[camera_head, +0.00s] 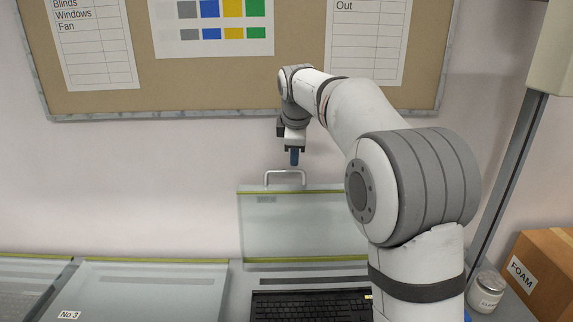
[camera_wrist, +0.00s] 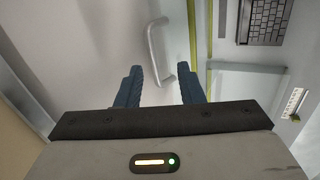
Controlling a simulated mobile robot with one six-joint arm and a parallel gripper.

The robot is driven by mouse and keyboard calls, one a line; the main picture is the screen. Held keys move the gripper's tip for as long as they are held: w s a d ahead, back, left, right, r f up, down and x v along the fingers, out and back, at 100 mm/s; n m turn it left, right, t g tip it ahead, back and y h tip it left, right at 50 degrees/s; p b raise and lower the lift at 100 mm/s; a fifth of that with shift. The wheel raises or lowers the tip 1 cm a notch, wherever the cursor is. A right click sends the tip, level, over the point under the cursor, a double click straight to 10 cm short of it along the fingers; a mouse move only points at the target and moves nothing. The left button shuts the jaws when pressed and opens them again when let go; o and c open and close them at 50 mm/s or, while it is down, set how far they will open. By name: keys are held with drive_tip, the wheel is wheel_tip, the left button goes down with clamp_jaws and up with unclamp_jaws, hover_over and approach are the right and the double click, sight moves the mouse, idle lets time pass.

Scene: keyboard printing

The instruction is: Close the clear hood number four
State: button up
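The clear hood (camera_head: 290,228) stands raised behind a black keyboard, with yellow-green strips along its top and bottom edges. Its small tag is too blurred to read. A pale bar handle (camera_head: 285,172) stands on its top edge. My gripper (camera_head: 294,157) points down just above the handle. In the wrist view my gripper's (camera_wrist: 160,80) two blue fingers are spread apart and empty. The handle (camera_wrist: 155,50) lies ahead of and between them there; I cannot tell whether they touch it.
The keyboard (camera_head: 312,304) lies below the raised hood. A closed hood marked No 3 (camera_head: 150,285) is to the left, with another (camera_head: 30,272) beyond. A jar (camera_head: 486,291) and a FOAM box (camera_head: 540,268) stand at right. A notice board (camera_head: 200,85) hangs behind my arm.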

sight(290, 171)
drive_tip(key=shift+n, duration=0.5)
drive_tip(key=x, duration=0.2)
drive_tip(key=p+x, duration=0.1)
drive_tip(key=x, duration=0.2)
drive_tip(key=w+a+x, duration=0.1)
drive_tip(key=x, duration=0.2)
drive_tip(key=shift+w+r+p, duration=0.15)
drive_tip(key=shift+w+p, duration=0.05)
drive_tip(key=shift+p, duration=0.1)
drive_tip(key=shift+c, duration=0.4)
clamp_jaws()
